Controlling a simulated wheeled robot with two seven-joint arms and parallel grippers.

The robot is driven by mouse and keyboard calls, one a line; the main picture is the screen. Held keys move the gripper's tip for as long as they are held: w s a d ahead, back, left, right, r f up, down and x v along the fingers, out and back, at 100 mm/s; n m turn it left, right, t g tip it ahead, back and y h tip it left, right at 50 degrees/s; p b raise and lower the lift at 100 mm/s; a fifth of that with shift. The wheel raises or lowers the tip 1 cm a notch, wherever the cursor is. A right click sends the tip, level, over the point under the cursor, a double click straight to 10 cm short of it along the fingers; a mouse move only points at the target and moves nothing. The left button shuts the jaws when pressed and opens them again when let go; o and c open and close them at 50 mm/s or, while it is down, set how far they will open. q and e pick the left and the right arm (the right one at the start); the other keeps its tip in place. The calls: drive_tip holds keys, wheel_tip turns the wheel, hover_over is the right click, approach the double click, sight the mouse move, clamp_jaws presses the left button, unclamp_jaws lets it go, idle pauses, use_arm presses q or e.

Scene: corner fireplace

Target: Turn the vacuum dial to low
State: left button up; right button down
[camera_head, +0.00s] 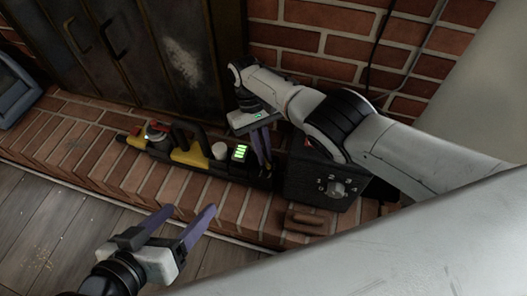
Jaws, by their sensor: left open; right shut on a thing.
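A long yellow-and-black device (188,155), which looks like the vacuum, lies on the brick hearth. It has a red-and-grey knob (157,131) at its left, a pale round knob (220,151) and a lit green display (240,153) toward its right. I cannot read a low mark on it. My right gripper (262,160) points down at the device's right end, its purple fingers close together and shut on a dark part there that is mostly hidden. My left gripper (192,208) is open and empty, in front of the device and apart from it.
A black box (310,179) with a grey dial (337,188) and a numbered scale stands right of the device, under my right arm. A brown block (305,222) lies in front. Dark metal fireplace doors (150,55) stand behind. A blue-grey object (14,92) sits at far left.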

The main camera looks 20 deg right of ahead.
drive_tip(key=c, duration=1.8)
unclamp_jaws()
drive_tip(key=shift+c, duration=0.2)
use_arm(q)
drive_tip(key=shift+d+r+h+b, duration=0.25)
drive_tip(key=shift+r+h+b, duration=0.05)
drive_tip(key=shift+r+b, duration=0.3)
use_arm(e)
drive_tip(key=v, duration=1)
drive_tip(key=shift+r, duration=0.15)
use_arm(q)
drive_tip(key=shift+f, duration=0.15)
